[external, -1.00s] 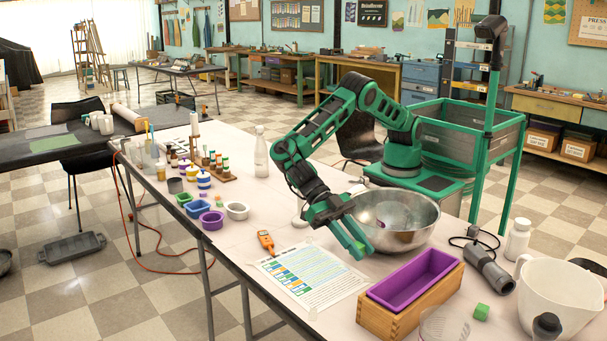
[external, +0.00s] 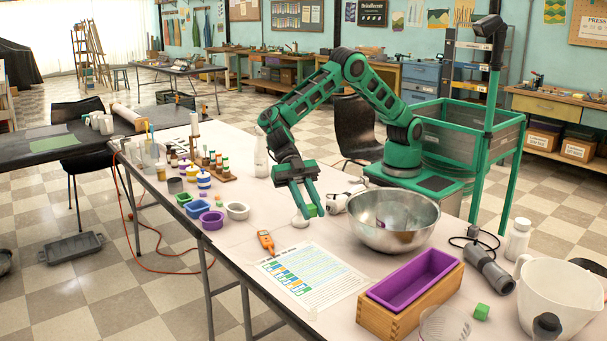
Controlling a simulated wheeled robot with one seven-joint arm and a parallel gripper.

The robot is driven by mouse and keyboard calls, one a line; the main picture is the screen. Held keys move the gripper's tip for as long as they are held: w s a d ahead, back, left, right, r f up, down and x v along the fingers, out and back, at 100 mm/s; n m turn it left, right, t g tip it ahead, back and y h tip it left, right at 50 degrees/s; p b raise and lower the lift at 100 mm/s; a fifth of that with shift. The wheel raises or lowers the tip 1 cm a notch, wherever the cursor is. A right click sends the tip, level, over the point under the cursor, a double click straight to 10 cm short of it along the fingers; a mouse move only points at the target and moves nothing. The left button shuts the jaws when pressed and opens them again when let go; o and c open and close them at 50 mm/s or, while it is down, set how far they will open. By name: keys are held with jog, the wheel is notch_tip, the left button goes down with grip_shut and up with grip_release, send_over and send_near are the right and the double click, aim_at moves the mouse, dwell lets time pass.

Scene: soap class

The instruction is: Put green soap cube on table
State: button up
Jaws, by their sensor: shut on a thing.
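My gripper (external: 309,214) points down over the table, left of the steel bowl. It is shut on a small green soap cube (external: 312,210) held between its fingertips. I cannot tell for sure whether the cube touches the tabletop. A second green cube (external: 481,312) lies on the table at the front right, beside the wooden mould. The pale table (external: 345,312) runs from the back left to the front right.
Small cups (external: 237,211) stand left. A purple-lined mould (external: 410,298) is at front right.

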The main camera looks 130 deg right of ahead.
jog(key=s+d+m+t+h, duration=0.2)
jog(key=d+m+t, duration=0.1)
jog(key=d, duration=1.3)
jog(key=m+t+h, duration=0.5)
jog(key=m, duration=0.2)
send_over(282, 202)
notch_tip(282, 202, down, 7)
jog(key=shift+s+d+f, duration=0.1)
jog(key=shift+d+f, duration=0.05)
jog(key=shift+f, duration=4.2)
jog(key=shift+f, duration=0.15)
jog(key=o, duration=1)
